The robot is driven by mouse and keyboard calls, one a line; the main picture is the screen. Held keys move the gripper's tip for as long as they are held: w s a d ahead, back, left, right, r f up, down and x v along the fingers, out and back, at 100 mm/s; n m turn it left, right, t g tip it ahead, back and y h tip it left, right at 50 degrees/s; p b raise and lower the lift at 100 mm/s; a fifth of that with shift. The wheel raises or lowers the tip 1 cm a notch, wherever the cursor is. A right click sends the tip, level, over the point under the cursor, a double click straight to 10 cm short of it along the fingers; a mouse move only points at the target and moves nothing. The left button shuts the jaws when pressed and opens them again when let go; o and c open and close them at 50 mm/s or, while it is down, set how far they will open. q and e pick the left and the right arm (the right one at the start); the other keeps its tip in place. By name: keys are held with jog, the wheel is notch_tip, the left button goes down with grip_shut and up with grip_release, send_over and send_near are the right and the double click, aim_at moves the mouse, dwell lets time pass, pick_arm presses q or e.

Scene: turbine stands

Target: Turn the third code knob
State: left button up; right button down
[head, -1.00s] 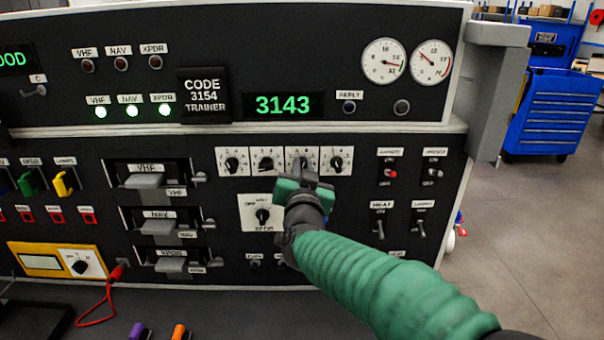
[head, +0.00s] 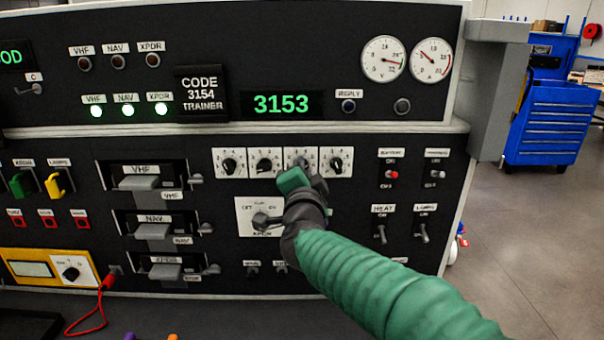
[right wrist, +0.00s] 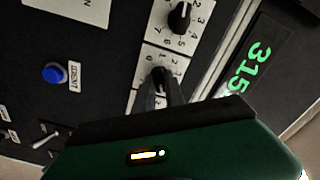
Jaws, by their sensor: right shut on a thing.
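A row of white code-knob plates with black knobs sits in the middle of the panel. The third code knob (head: 302,161) is largely covered by my right gripper (head: 303,176), which is shut on it. In the right wrist view the third knob (right wrist: 160,76) shows at the tips of the dark fingers (right wrist: 173,92), with the second knob (right wrist: 180,17) beside it. The green display (head: 281,104) reads 3153. The placard (head: 202,94) above the knobs reads CODE 3154 TRAINER. My left gripper is not in view.
The first (head: 229,165) and fourth (head: 337,164) knobs flank the row. A white selector plate (head: 247,207) lies below, partly behind my wrist. Toggle switches (head: 381,233) stand to the right. In the right wrist view a blue IDENT button (right wrist: 54,73) shows.

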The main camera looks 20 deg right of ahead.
jog(key=shift+a+f, duration=0.1)
jog(key=shift+f, duration=0.3)
jog(key=c, duration=1.4)
grip_release()
jog(key=shift+w+r, duration=0.1)
jog(key=shift+r, duration=0.1)
jog(key=p+v, duration=0.1)
jog(key=v, duration=1.5)
jog(key=shift+s, duration=0.4)
jog(key=shift+a, duration=0.1)
